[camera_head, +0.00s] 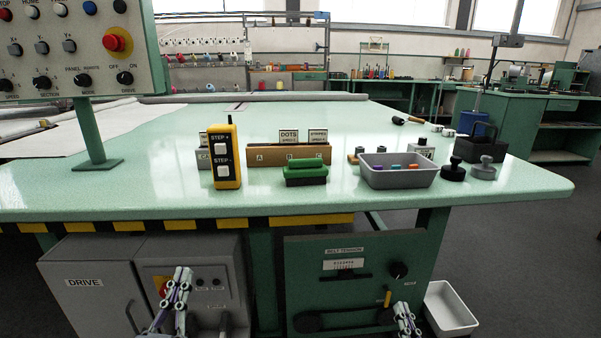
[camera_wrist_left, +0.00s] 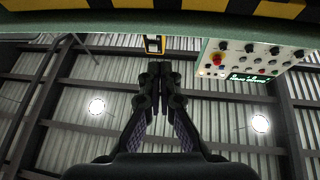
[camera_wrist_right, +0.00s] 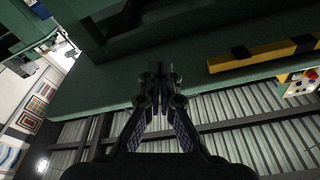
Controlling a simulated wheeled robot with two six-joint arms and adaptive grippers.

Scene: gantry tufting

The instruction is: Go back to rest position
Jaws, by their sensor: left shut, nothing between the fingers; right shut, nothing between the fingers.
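My left gripper (camera_head: 182,278) is low in the head view, in front of the grey drive cabinet and below the table's front edge. It points upward and is shut and empty; its closed fingers show in the left wrist view (camera_wrist_left: 155,75). My right gripper (camera_head: 402,310) is at the bottom of the head view, in front of the green belt tension panel (camera_head: 345,255). It is also shut and empty, with its fingers together in the right wrist view (camera_wrist_right: 158,77). Neither gripper appears to hold anything.
The green table (camera_head: 130,192) overhangs, its striped edge (camera_head: 180,225) above the grippers. On it stand a yellow step pendant (camera_head: 225,165), a green-handled brush (camera_head: 306,173), a grey tray (camera_head: 372,178) and a control panel (camera_head: 70,60). A drive cabinet (camera_head: 85,305) and white bin (camera_head: 450,310) are below.

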